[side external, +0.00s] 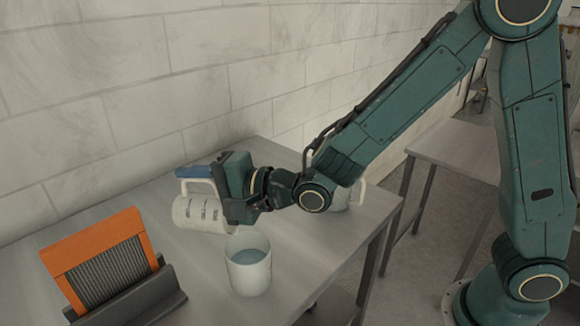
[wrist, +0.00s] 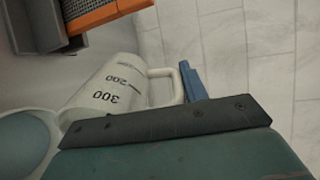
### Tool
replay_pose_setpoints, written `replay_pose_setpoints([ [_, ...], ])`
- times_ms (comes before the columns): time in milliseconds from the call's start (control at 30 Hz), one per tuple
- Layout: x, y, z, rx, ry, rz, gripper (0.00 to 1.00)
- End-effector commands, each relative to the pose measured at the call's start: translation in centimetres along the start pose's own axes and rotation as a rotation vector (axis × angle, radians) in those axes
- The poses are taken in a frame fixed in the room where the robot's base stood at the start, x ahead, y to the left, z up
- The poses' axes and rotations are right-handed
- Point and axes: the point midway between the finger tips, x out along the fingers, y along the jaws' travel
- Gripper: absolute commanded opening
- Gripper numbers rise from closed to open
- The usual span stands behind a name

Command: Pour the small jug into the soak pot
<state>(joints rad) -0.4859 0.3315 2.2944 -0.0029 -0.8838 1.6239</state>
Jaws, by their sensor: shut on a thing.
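The small jug (side external: 200,212) is white with dark volume marks. It is tipped over onto its side above the table, its handle uppermost. My gripper (side external: 205,178) is shut on that handle, with a blue finger along it. In the wrist view the jug (wrist: 112,88) shows its 200 and 300 marks, the 300 end towards the soak pot. The soak pot (side external: 249,272) is a white, upright cup with greyish-blue liquid in it, just right of and in front of the jug. Its rim also shows in the wrist view (wrist: 48,122). The jug's mouth is hidden, and no stream is visible.
An orange-framed ribbed panel (side external: 98,260) stands in a dark holder (side external: 150,300) at the front left. Another pale vessel (side external: 357,193) stands partly hidden behind my wrist. A tiled wall runs behind the table. The table's right edge is close to the pot.

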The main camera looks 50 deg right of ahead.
Motion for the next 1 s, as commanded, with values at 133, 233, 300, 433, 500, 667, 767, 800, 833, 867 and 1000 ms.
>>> replay_pose_setpoints([
  [133,1.5,0.2,0.0,0.001,0.004,0.082,0.11],
  [233,2.6,0.5,-0.1,0.001,0.007,0.141,0.11],
  [300,3.4,0.7,-0.1,0.001,0.009,0.180,0.11],
  [433,3.6,1.0,-0.1,0.002,0.011,0.218,0.11],
  [500,3.5,1.0,-0.1,0.002,0.011,0.217,0.11],
  [667,3.5,1.0,-0.1,0.002,0.011,0.216,0.11],
  [767,3.5,1.0,-0.1,0.002,0.011,0.216,0.11],
  [800,3.5,1.0,-0.1,0.002,0.011,0.216,0.11],
  [833,3.5,1.0,-0.1,0.002,0.011,0.216,0.11],
  [867,3.5,1.0,-0.1,0.002,0.011,0.216,0.11],
  [1000,3.6,1.1,-0.1,0.002,0.011,0.220,0.11],
])
